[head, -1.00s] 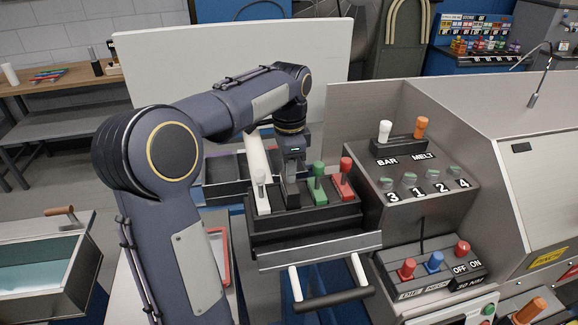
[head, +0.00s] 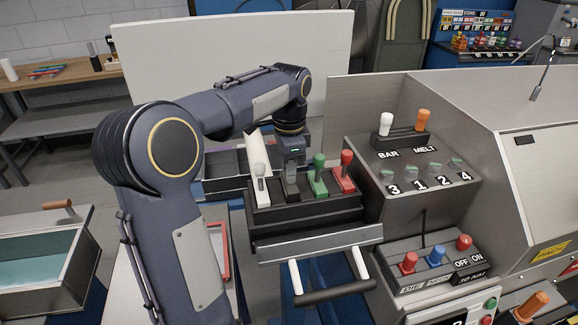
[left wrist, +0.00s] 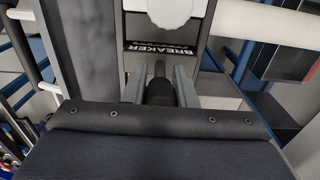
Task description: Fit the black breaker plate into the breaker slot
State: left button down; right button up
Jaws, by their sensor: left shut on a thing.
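My left gripper (head: 292,172) is shut on the upright dark handle of the black breaker plate (head: 292,190). The handle stands in a black block between a white handle and a green one. In the left wrist view the gripper fingers (left wrist: 161,88) close on both sides of the dark handle (left wrist: 160,92). The plate's lower part is hidden. I cannot make out the breaker slot's opening. My right gripper is not in view.
The black block (head: 305,211) also holds a white handle (head: 260,175), a green handle (head: 319,165) and a red handle (head: 346,165). A black bar handle (head: 332,291) juts out in front. A switch console (head: 415,175) stands close on the right.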

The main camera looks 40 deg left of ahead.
pick_arm(q)
jog(key=shift+f+b, duration=0.35)
jog(key=shift+f, duration=0.25)
jog(key=c, duration=1.1)
grip_release()
notch_tip(320, 180, up, 8)
jog(key=shift+f, duration=0.25)
jog(key=shift+r, duration=0.15)
jog(key=shift+s, duration=0.1)
